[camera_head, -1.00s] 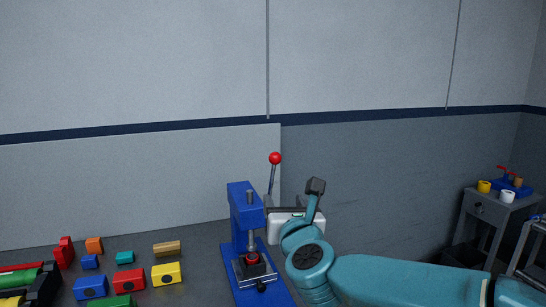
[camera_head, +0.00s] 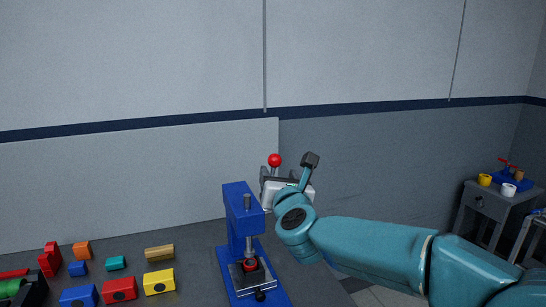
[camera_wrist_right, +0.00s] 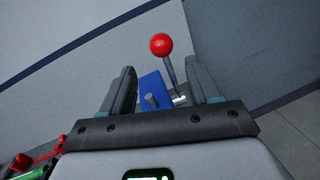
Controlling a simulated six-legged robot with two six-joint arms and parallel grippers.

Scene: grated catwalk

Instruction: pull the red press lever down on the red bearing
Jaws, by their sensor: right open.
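The blue press (camera_head: 238,215) stands upright on the table in the head view. Its lever ends in a red ball knob (camera_head: 274,160), raised above the press; the lever rod is mostly hidden behind my right gripper in that view. The red bearing (camera_head: 250,263) sits at the press base under the ram. My right gripper (camera_head: 273,173) is open at the lever, just below the knob. In the right wrist view the red knob (camera_wrist_right: 160,44) and grey lever rod (camera_wrist_right: 170,75) show beyond and between the spread fingers (camera_wrist_right: 166,88). My left gripper is not in view.
Several coloured blocks, including a yellow one (camera_head: 159,282) and a red one (camera_head: 120,289), lie on the table left of the press. A grey side table (camera_head: 488,201) with cups stands far right. A wall panel rises behind the press.

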